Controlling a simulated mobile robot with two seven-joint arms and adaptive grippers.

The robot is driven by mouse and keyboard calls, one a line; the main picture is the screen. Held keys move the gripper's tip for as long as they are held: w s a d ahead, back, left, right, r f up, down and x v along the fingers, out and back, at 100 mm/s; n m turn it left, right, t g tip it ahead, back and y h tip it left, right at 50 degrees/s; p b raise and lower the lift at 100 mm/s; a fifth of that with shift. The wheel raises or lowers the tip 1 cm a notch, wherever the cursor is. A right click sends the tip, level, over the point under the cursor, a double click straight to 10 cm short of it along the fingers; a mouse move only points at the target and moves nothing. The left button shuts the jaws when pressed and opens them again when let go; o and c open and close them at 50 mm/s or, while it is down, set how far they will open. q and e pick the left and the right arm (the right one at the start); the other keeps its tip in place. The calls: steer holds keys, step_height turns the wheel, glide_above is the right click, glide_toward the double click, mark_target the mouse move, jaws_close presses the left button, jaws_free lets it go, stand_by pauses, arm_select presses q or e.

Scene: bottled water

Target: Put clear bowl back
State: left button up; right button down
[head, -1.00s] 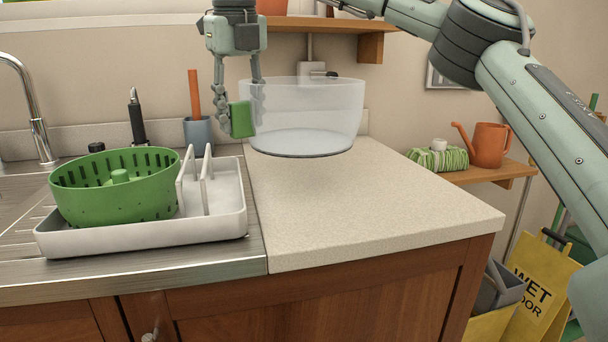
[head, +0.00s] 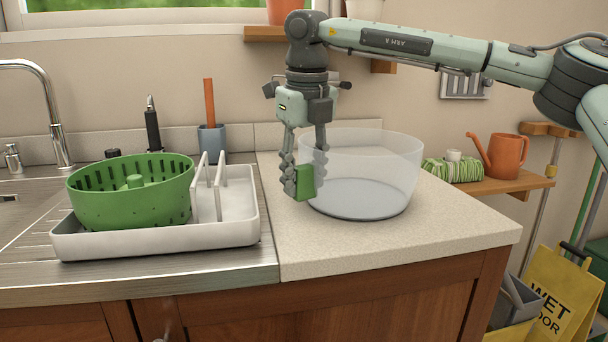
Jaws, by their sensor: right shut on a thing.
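The clear bowl (head: 372,165) is upright, over the light countertop (head: 430,235) right of the sink. Its base is on the counter or just above it; I cannot tell which. My right gripper (head: 304,180) points down at the bowl's left side and is shut on its wall. A green block-like pad shows between the fingertips and hides part of the bowl's left edge. My left gripper is not in view.
A white dish rack (head: 160,241) with a green colander (head: 130,205) stands left of the bowl. A blue-grey cup (head: 212,140) stands behind the rack. An orange watering can (head: 505,155) is on a shelf at the right. The counter's front is clear.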

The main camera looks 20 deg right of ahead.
steer(key=shift+f, duration=0.1)
steer(key=c, duration=0.9)
jaws_free()
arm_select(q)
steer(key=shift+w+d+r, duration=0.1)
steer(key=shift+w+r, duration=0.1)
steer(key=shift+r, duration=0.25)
arm_select(e)
steer(key=shift+r, duration=0.3)
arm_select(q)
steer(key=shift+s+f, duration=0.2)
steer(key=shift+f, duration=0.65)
arm_select(e)
steer(key=r, duration=0.3)
steer(key=s+r, duration=0.1)
steer(key=r, duration=0.3)
steer(key=s+r, duration=0.1)
steer(key=r, duration=0.3)
steer(key=shift+a+r, duration=0.25)
steer(key=shift+a, duration=0.05)
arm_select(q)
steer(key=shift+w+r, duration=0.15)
